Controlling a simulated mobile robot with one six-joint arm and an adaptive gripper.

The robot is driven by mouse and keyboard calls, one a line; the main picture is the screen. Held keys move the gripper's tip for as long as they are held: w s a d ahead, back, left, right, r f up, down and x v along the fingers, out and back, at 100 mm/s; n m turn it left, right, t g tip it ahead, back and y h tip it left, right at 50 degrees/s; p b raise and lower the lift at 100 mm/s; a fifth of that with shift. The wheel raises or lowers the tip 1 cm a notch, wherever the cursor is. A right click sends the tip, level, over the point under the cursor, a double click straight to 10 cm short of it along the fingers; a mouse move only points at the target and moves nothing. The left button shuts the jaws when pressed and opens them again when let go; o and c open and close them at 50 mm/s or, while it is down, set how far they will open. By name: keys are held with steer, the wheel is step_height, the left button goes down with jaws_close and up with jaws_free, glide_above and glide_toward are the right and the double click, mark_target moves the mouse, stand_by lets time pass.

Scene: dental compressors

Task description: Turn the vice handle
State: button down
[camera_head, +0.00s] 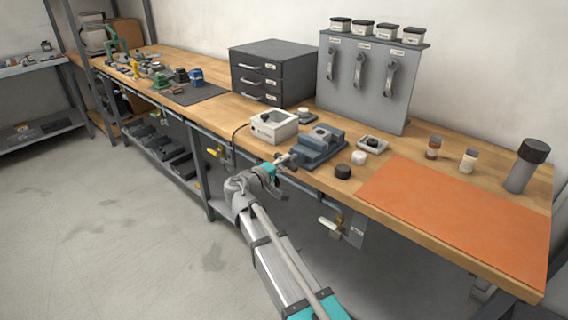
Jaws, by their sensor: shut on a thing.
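The blue-grey vice (323,151) stands near the front edge of the wooden workbench. My arm reaches up from the bottom of the picture, and my gripper (281,162) is at the vice's front left side. It is shut on the vice handle (291,157), which is small and mostly hidden by the fingers. The handle's exact angle cannot be made out.
A white box (273,126) with a dark cable stands just left of the vice. A black knob (343,171), a white knob (358,157) and a small tray (372,144) lie to its right. An orange mat (460,215) covers the bench's right end.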

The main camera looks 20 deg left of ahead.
steer(key=shift+m, duration=1.2)
steer(key=c, duration=0.5)
jaws_free()
steer(key=shift+v, duration=6.05)
steer(key=shift+f, duration=0.1)
